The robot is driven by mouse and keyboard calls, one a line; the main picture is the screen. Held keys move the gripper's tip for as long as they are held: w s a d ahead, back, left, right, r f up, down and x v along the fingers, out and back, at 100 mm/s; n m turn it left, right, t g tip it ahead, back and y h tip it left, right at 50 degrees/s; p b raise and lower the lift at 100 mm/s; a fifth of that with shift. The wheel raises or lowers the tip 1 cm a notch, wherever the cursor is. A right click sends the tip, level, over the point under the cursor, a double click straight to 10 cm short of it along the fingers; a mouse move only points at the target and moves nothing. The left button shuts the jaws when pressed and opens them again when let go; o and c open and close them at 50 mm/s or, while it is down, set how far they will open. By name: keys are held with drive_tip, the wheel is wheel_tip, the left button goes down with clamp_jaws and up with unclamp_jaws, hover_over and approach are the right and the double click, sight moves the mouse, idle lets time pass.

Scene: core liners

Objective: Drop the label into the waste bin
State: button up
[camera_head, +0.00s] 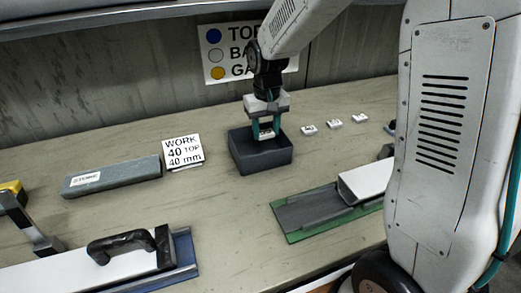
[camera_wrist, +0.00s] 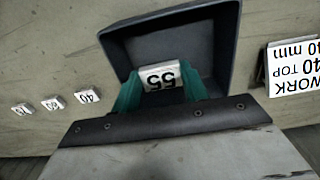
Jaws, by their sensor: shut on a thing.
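My gripper (camera_head: 264,131) points down over the dark open bin (camera_head: 250,165) on the bench. Its teal fingers are shut on a small white label (camera_wrist: 161,76) marked 55, which shows upside down in the wrist view. The label also shows between the fingers in the head view (camera_head: 266,135). In the wrist view the bin (camera_wrist: 222,50) lies behind the label and fingers, and the label appears within the bin's outline. I cannot tell how far the label is above the bin floor. The visible part of the bin floor looks bare.
Several small white labels (camera_head: 333,124) lie in a row right of the bin. A white work card (camera_head: 183,151) and a grey block (camera_head: 112,177) stand to its left. A green-edged tray (camera_head: 300,215) and a black-handled tool (camera_head: 125,245) are in front. A sign (camera_head: 215,55) is on the back wall.

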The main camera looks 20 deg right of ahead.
drive_tip(key=o, duration=1.3)
drive_tip(key=shift+c, duration=0.2)
wheel_tip(320, 180, up, 8)
drive_tip(key=shift+f, duration=0.15)
drive_tip(key=shift+s, duration=0.1)
drive_tip(key=s+d+r, duration=0.1)
drive_tip(key=s+r, duration=0.1)
drive_tip(key=s, duration=1.2)
drive_tip(key=s+d+r+t, duration=0.1)
drive_tip(key=s+d+r, duration=0.1)
drive_tip(key=s, duration=1.3)
drive_tip(key=shift+s+r, duration=0.2)
drive_tip(key=shift+r, duration=0.6)
